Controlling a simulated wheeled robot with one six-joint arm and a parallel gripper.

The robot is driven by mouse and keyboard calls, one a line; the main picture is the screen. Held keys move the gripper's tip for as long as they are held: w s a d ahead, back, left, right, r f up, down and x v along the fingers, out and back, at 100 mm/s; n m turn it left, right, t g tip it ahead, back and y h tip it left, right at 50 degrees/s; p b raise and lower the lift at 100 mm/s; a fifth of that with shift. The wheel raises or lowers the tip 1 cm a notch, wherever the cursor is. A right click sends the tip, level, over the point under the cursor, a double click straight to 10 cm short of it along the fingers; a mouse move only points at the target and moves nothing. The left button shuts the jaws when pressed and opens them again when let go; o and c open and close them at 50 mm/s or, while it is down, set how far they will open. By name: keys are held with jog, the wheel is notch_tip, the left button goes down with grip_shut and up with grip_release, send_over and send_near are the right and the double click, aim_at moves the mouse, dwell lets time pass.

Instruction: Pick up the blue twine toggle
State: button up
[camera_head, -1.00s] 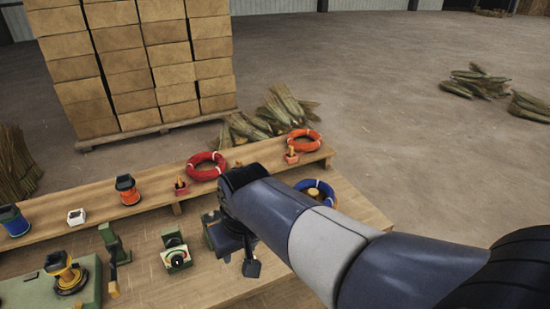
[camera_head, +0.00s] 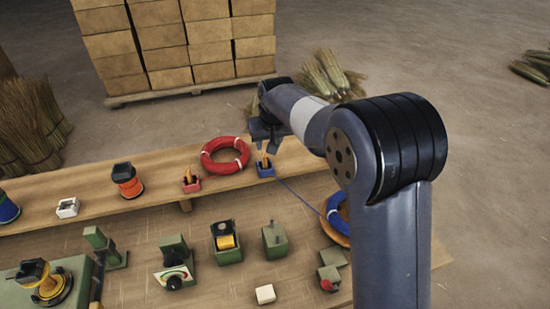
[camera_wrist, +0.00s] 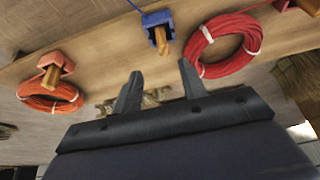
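The blue twine toggle (camera_head: 264,159) is a small wooden peg standing in a blue holder (camera_head: 266,170) on the raised plank. A blue twine runs from the holder to a blue coil (camera_head: 336,207), partly hidden behind my arm. My gripper (camera_head: 269,146) is just above and behind the toggle. In the wrist view my gripper (camera_wrist: 159,67) is open and empty. There the toggle (camera_wrist: 160,40) and blue holder (camera_wrist: 157,18) lie beyond the fingertips, roughly in line with the gap between them. No contact shows.
A red coil (camera_head: 225,156) and a red holder with a peg (camera_head: 191,182) stand left of the blue holder. An orange coil (camera_wrist: 50,95) and its holder (camera_wrist: 60,60) are at left in the wrist view. Green devices (camera_head: 226,241) stand on the lower bench.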

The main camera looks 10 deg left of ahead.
aim_at(265, 155)
jog(key=x, duration=0.3)
jog(key=shift+s+a+p+x, duration=0.15)
jog(key=shift+p+x, duration=0.4)
jog(key=shift+x, duration=0.8)
jog(key=shift+s+a+p+x, duration=0.15)
jog(key=shift+p+x, duration=0.35)
jog(key=shift+x, duration=0.8)
jog(key=shift+f, duration=0.1)
grip_shut()
